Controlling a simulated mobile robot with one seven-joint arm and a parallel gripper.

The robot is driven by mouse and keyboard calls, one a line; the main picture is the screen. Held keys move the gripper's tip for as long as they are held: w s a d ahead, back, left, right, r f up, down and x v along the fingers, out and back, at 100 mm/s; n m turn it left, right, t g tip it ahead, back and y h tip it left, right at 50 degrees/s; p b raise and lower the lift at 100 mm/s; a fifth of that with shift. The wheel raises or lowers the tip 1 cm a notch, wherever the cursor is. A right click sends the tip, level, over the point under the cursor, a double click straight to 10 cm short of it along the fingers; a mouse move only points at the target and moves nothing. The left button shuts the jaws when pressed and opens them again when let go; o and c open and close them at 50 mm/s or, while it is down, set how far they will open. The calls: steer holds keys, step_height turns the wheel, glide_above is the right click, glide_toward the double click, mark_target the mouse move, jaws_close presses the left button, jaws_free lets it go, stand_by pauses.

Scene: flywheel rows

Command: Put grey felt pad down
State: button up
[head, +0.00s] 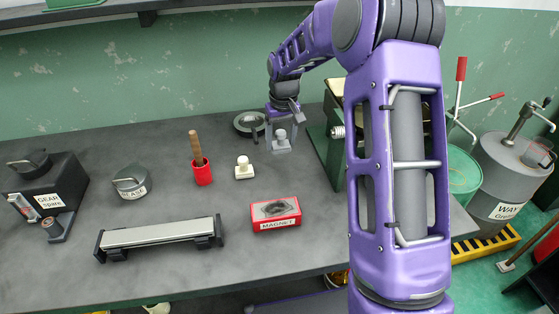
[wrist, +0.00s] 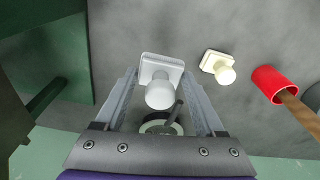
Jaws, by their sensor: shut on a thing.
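The grey felt pad (head: 281,144) is a pale grey square block with a round knob on top. It stands upright at the back of the dark workbench (head: 60,255) in the head view, at or just above the surface; I cannot tell whether it touches. My gripper (head: 280,128) points down over it, shut on it. In the wrist view the pad (wrist: 160,68) sits between the two fingertips (wrist: 160,85), its knob towards the camera. A similar cream pad (head: 244,170) stands a little nearer the front and left, apart from it; it also shows in the wrist view (wrist: 217,65).
A dark ring-shaped item (head: 249,124) lies just behind the gripper. A red cup with a wooden handle (head: 202,172) is left, a red MAGNET box (head: 275,212) in front. A green machine (head: 325,145) stands close on the right. Bare bench lies between these.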

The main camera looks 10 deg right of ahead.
mark_target(283, 135)
step_height(283, 135, down, 7)
steer(key=shift+f, duration=0.2)
stand_by(0.3)
steer(key=shift+f, duration=0.2)
steer(key=o, duration=1.3)
steer(key=r, duration=0.4)
steer(key=s+r, duration=0.1)
steer(key=r, duration=0.7)
steer(key=shift+s+d+r, duration=0.1)
steer(key=shift+s+r, duration=0.05)
steer(key=shift+s, duration=0.1)
